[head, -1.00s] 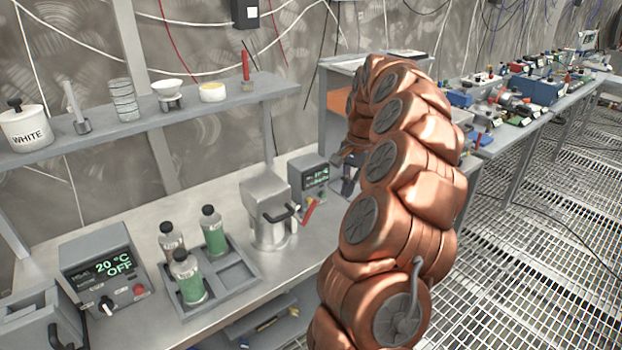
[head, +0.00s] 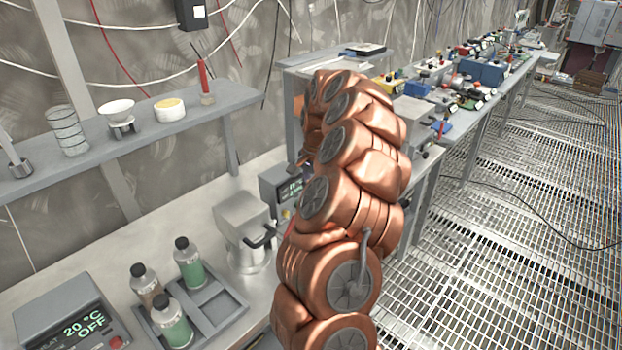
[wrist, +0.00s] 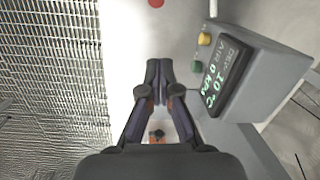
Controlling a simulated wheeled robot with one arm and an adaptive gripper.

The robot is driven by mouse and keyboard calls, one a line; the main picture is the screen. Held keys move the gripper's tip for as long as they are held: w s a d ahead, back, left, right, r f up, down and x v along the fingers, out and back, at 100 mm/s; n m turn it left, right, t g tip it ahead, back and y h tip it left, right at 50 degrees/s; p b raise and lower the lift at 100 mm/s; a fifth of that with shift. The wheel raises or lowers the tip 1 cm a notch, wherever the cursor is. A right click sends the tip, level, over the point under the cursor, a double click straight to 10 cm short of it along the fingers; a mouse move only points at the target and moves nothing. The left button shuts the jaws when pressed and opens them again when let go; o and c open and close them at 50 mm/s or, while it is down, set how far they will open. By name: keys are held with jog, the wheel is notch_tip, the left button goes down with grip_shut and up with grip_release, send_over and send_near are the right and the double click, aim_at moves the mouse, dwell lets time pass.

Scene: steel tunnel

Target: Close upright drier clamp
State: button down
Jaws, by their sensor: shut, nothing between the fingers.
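A grey control box (wrist: 258,75) with a lit display reading 10 °C and 0 kPa is at the right in the wrist view. In the head view this box (head: 275,187) is partly behind my arm. My gripper (wrist: 158,75) is shut and empty, its fingertips together over a pale surface left of the box. In the head view my gripper (head: 299,168) is a small dark shape beside the box, mostly hidden by my arm. A small brown part with a dark centre (wrist: 157,136) shows between the finger links. I cannot clearly make out the drier's clamp.
A grey machine with a black handle (head: 240,225) stands left of my arm. A bottle tray (head: 222,312) and a 20 °C OFF heater box (head: 62,318) are nearer. A shelf (head: 150,135) runs above. The grated floor (head: 480,270) at right is open.

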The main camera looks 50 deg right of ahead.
jog(key=shift+s+a+f+p, duration=0.1)
jog(key=shift+a+f+p, duration=0.75)
jog(key=shift+a, duration=0.2)
jog(key=shift+s+a+f+p, duration=0.1)
jog(key=shift+a+f+p, duration=0.65)
jog(key=shift+a, duration=0.25)
